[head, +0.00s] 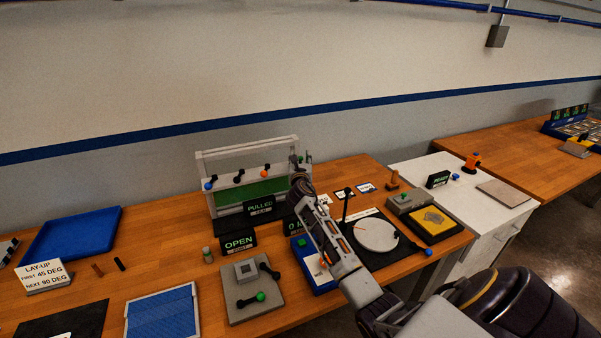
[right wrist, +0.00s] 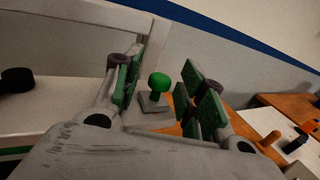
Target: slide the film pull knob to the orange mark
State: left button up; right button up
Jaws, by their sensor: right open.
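A green knob (right wrist: 158,82) on a short stem stands on a small grey block in the right wrist view. It also shows at the right end of the white frame (head: 205,168) in the head view (head: 308,158). My right gripper (right wrist: 163,78) is open, with its green-padded fingers on either side of the knob and a visible gap on each side. In the head view my right gripper (head: 300,172) is at the frame's right end and partly hides it. My left gripper is not in view.
A "PULLED" sign (head: 260,206) and an "OPEN" sign (head: 239,243) stand before the frame. A blue tray (head: 70,236) lies left.

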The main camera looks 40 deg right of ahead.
jog(key=v, duration=1.1)
dwell(0.3)
jog(key=shift+s+a+f, duration=0.1)
jog(key=shift+s+f, duration=0.05)
jog(key=shift+s, duration=0.05)
dwell(0.5)
